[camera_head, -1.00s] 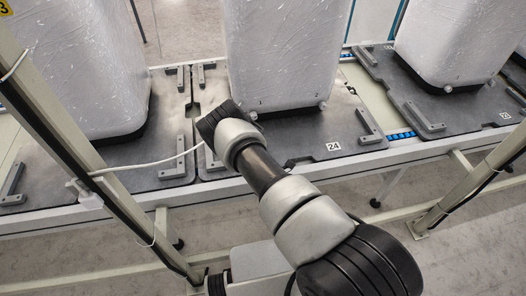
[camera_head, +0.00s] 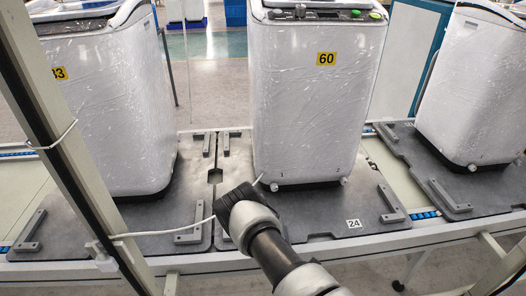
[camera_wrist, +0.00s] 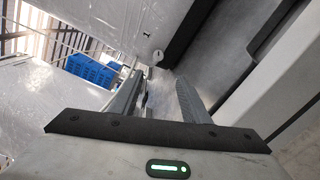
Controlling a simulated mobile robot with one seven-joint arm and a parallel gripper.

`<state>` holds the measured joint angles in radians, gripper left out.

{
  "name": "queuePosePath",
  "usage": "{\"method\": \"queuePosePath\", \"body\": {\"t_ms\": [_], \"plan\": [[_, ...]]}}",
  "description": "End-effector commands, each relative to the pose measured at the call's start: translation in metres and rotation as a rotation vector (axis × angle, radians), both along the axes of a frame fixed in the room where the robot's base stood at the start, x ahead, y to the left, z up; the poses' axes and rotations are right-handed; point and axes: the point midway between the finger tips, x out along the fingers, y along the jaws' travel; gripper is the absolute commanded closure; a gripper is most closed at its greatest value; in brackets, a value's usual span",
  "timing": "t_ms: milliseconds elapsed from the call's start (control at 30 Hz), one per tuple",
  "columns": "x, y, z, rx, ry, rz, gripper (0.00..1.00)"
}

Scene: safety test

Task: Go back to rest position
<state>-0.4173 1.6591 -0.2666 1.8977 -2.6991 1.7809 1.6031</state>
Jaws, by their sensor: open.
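My gripper shows in the wrist view (camera_wrist: 158,98) with its two fingers apart and nothing between them. In the head view, the dark wrist end of my arm (camera_head: 236,201) is low in the middle, over the front left part of the dark plate marked 24 (camera_head: 320,222). It is in front of the lower left corner of the wrapped white washing machine marked 60 (camera_head: 310,115). The fingers are mostly hidden there. I cannot tell whether they touch the machine.
Wrapped machines stand at left (camera_head: 95,110) and right (camera_head: 475,95) on dark plates along the conveyor. A slanted frame post (camera_head: 70,180) with a white cable (camera_head: 160,235) stands at left. Another post (camera_head: 500,262) is at lower right. Blue crates (camera_wrist: 88,70) show in the wrist view.

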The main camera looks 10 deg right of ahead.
Motion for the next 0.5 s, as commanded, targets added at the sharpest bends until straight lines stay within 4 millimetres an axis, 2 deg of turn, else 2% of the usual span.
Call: {"method": "queuePosePath", "body": {"t_ms": [67,133,167,233,367,400,467,500], "plan": [[0.002,-0.001,0.003,-0.001,-0.004,-0.006,0.58],[0.007,-0.005,0.015,-0.011,-0.021,-0.032,0.58],[0.011,-0.008,0.023,-0.018,-0.032,-0.052,0.58],[0.023,-0.021,0.053,-0.04,-0.07,-0.127,0.58],[0.043,-0.061,0.134,-0.093,-0.152,-0.353,0.58],[0.045,-0.077,0.162,-0.106,-0.172,-0.437,0.58],[0.043,-0.1,0.202,-0.119,-0.194,-0.568,0.58],[0.039,-0.116,0.228,-0.121,-0.203,-0.658,0.58]]}}
